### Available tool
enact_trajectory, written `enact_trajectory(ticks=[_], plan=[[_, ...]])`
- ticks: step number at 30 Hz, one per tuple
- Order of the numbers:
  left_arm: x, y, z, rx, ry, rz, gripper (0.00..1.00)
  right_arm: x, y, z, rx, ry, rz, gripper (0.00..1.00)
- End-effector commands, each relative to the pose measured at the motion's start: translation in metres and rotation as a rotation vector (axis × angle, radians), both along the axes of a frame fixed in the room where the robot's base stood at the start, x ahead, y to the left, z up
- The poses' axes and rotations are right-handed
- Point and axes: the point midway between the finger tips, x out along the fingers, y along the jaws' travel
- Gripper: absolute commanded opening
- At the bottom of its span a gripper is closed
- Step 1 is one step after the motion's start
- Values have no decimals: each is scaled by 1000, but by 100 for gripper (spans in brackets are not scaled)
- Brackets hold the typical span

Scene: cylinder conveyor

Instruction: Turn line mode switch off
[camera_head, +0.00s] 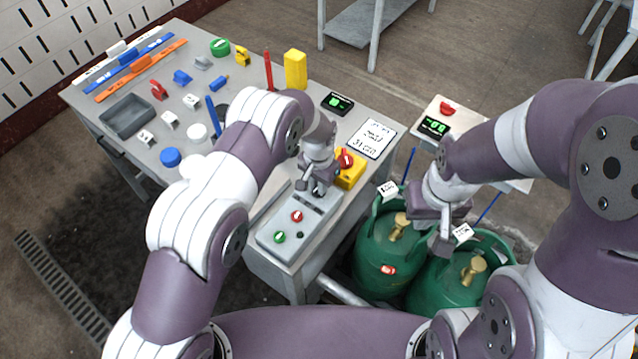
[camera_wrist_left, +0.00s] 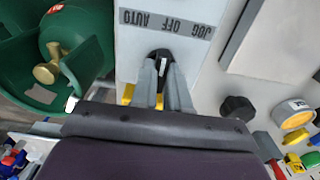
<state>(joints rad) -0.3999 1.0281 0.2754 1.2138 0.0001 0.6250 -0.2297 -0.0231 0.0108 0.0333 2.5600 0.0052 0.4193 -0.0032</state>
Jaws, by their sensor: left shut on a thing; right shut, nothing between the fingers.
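The line mode switch is a small black knob (camera_wrist_left: 160,56) with a white mark, below a grey label strip (camera_wrist_left: 165,23) reading AUTO, OFF and JOG upside down in the left wrist view. My left gripper (camera_wrist_left: 165,88) is shut on this knob, with a finger on either side of it. The white mark sits roughly under OFF, but its exact direction is partly hidden by the fingers. In the head view my left gripper (camera_head: 312,190) covers the switch at the far end of the grey control panel (camera_head: 268,238). My right gripper (camera_head: 440,236) is shut and empty above the green cylinders.
A yellow box with a red switch (camera_head: 346,160) stands close beside my left gripper. Green gas cylinders (camera_head: 372,262) stand right of the table. Small parts cover the table's far side.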

Motion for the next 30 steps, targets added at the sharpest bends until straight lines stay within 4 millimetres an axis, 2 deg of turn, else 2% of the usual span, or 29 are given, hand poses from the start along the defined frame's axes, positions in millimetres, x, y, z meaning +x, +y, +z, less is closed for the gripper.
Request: enact_trajectory(ticks=[8, 9, 11, 20, 23, 26, 30], plan=[[1, 0, 2, -1, -3, 0, 0, 0, 0, 1, 0, 0, 0, 0], [1, 0, 2, -1, -3, 0, 21, 0, 0, 1, 0, 0, 0, 0], [1, 0, 2, -1, -3, 1, 40, 0, 0, 1, 0, 0, 0, 0], [1, 0, 2, 0, -2, 1, 40, 0, 0, 0, 0, 0, 0, 0], [1, 0, 9, -1, -3, 1, 40, 0, 0, -4, 0, 0, 0, 0], [1, 0, 28, -2, -5, 1, 40, 0, 0, -10, 0, 0, 0, 0], [2, 0, 65, -3, -7, 1, 40, 0, 0, -21, 0, 0, 0, 0]])
